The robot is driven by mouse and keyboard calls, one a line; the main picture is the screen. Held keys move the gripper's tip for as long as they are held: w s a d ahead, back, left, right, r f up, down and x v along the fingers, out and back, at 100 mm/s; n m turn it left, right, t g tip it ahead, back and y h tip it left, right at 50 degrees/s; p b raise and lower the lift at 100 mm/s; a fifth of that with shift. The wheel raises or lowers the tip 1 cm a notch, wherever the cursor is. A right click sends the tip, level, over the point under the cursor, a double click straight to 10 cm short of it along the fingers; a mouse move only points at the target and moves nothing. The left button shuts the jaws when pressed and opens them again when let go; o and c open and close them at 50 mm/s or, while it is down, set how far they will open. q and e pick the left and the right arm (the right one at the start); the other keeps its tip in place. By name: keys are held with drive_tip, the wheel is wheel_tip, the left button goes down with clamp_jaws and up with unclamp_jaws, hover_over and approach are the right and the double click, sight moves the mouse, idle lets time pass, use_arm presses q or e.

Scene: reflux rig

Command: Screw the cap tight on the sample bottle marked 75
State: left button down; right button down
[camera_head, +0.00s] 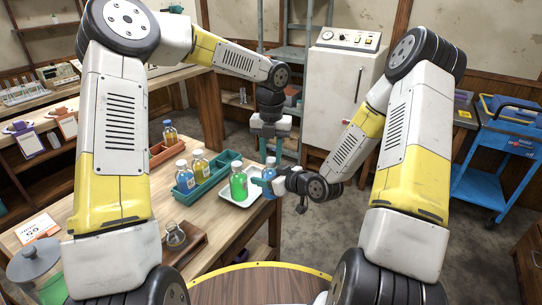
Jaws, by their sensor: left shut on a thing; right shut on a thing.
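A sample bottle with blue liquid (269,185) is upright at the right end of the white tray (228,198); I cannot tell whether it touches the tray. Its number cannot be read at this size. My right gripper (262,182) comes in from the right and is shut on the bottle's body. I cannot tell how tightly the cap sits. A green bottle (238,184) stands on the tray just left.
A teal rack (217,177) holds a blue bottle (184,177) and a yellow bottle (201,166). A red-brown rack (165,152) behind holds another bottle (170,133). A small flask (175,234) sits on a wooden stand nearer me. A white card (38,229) lies at left.

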use_arm(q)
drive_tip(key=m, duration=0.5)
drive_tip(key=shift+f, duration=0.1)
drive_tip(key=shift+s+d+f+m, duration=0.1)
drive_tip(key=shift+s+f+m, duration=0.1)
drive_tip(key=shift+m, duration=0.8)
drive_tip(key=shift+w+r+m, duration=0.2)
drive_tip(key=shift+r+m, duration=0.05)
drive_tip(key=shift+m, duration=0.55)
drive_tip(key=c, duration=1.1)
unclamp_jaws()
drive_tip(key=shift+o, duration=0.2)
drive_tip(key=shift+s, duration=0.1)
drive_tip(key=shift+r, duration=0.15)
